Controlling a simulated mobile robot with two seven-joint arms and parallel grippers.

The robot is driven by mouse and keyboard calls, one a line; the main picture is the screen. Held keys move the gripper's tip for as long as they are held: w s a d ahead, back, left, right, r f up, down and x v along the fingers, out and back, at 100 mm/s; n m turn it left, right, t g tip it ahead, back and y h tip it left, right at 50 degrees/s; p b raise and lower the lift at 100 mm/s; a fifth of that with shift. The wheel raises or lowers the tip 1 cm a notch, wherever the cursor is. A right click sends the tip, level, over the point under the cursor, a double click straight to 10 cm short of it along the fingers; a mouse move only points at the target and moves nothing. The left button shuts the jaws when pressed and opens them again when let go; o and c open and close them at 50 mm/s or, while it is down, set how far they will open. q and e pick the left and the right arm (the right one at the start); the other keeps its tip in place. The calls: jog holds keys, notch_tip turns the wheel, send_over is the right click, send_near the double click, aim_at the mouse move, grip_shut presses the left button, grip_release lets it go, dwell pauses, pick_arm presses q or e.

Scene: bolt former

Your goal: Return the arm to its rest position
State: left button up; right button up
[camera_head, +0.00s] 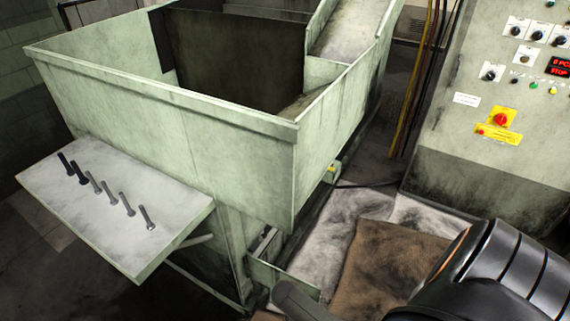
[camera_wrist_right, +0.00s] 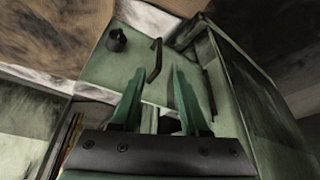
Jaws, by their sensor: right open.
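My right arm (camera_head: 490,275), black with pale bands, comes in at the lower right of the head view. Its hand is out of that view. In the right wrist view my right gripper (camera_wrist_right: 159,75) is open, with two green-tinted fingers apart and nothing held between them. Beyond the fingers is a pale green panel (camera_wrist_right: 125,66) with a dark round knob (camera_wrist_right: 116,40) and a thin bent dark handle (camera_wrist_right: 154,60). I cannot tell whether the fingers touch the handle; they look apart from it. My left gripper is not in view.
A large green hopper (camera_head: 170,125) fills the left and middle. A side shelf (camera_head: 85,205) carries several bolts (camera_head: 112,191). A control cabinet (camera_head: 455,125) with a red emergency button (camera_head: 501,119) stands at right. Brown matting (camera_head: 385,262) covers the floor between.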

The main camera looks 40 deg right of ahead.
dwell(0.3)
jog(key=s+a+r+n+t+y+p, duration=0.1)
jog(key=s+a+r+n+t+p, duration=0.1)
jog(key=r, duration=0.6)
jog(key=s+a+r+n+t+y+p, duration=0.2)
jog(key=s+a+r+n+p, duration=0.2)
jog(key=a+r, duration=0.3)
jog(key=s+a+r+n+t+y+p, duration=0.2)
jog(key=s+a+r+n+p, duration=0.1)
jog(key=r, duration=0.6)
jog(key=shift+a+r+n, duration=0.3)
jog(key=shift+a+n, duration=0.5)
jog(key=shift+a, duration=0.3)
